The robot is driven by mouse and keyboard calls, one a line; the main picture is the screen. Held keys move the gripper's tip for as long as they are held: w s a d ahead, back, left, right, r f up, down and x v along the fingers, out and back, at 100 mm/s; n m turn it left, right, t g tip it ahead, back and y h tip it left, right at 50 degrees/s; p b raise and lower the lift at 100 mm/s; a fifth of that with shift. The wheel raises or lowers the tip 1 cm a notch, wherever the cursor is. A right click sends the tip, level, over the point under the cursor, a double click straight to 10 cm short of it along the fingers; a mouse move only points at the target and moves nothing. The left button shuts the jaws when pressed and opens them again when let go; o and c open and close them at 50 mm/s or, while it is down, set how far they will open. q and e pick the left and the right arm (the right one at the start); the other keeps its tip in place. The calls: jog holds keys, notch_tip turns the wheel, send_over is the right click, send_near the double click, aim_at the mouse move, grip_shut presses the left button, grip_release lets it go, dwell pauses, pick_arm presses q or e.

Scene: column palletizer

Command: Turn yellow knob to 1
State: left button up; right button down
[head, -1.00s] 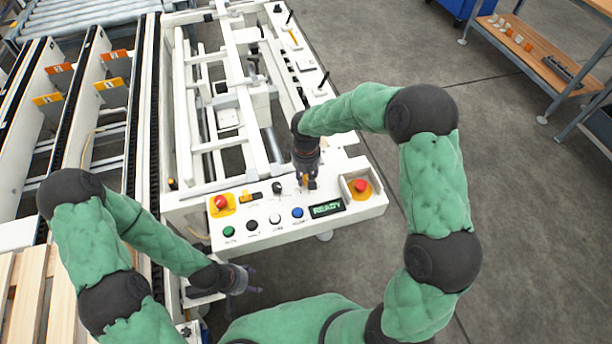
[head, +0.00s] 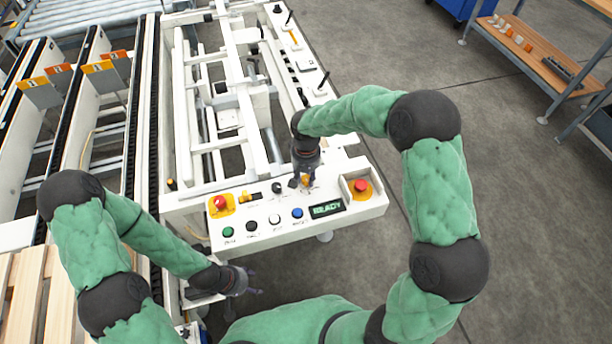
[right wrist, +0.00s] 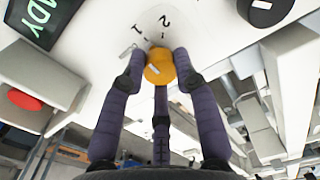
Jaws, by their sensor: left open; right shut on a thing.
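The yellow knob (right wrist: 159,68) sits on the white control panel (head: 345,218), between the fingers of my right gripper (right wrist: 160,75). The fingers are closed around it and touch its sides. The printed marks 1 and 2 show on the panel just beyond the knob in the right wrist view; which one it points at I cannot tell. In the head view my right gripper (head: 302,182) covers most of the knob. My left gripper (head: 248,281) is open and empty, below the panel's front edge at the left.
A red button (head: 361,186) stands right of the knob and another red button (head: 220,202) at the panel's left. A READY display (head: 326,209) and several coloured buttons line the front. A black knob (right wrist: 265,10) is near in the right wrist view.

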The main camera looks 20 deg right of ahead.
aim_at(306, 178)
jog(key=shift+s+f, duration=0.1)
jog(key=shift+s, duration=0.05)
jog(key=c, duration=0.9)
grip_release()
jog(key=shift+c, duration=0.2)
jog(key=shift+r, duration=0.6)
notch_tip(306, 178, up, 11)
